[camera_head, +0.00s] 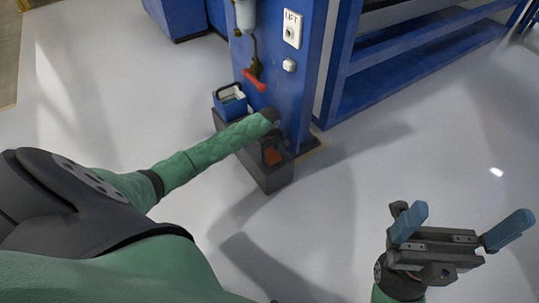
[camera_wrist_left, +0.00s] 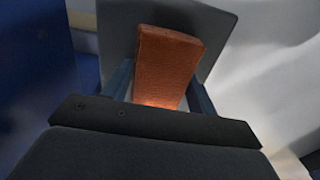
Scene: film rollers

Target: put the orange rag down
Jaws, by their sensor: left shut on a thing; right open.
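In the left wrist view the orange rag (camera_wrist_left: 166,62) stands up as a folded block between the two blue fingers. My left gripper (camera_head: 270,148) is shut on it, its fingers mostly hidden by the wrist in the head view. The rag appears over the dark grey box (camera_head: 272,180) beside the blue column; I cannot tell whether it touches the box. My right gripper (camera_head: 463,227) is open and empty over the floor at the lower right.
A blue open container (camera_head: 230,104) sits at the back of the dark box. The blue column (camera_head: 284,83) with a LIFT sign (camera_head: 292,28) and a red-handled tool (camera_head: 255,79) stands close behind. Blue shelving (camera_head: 410,62) is at upper right. The pale floor in front is clear.

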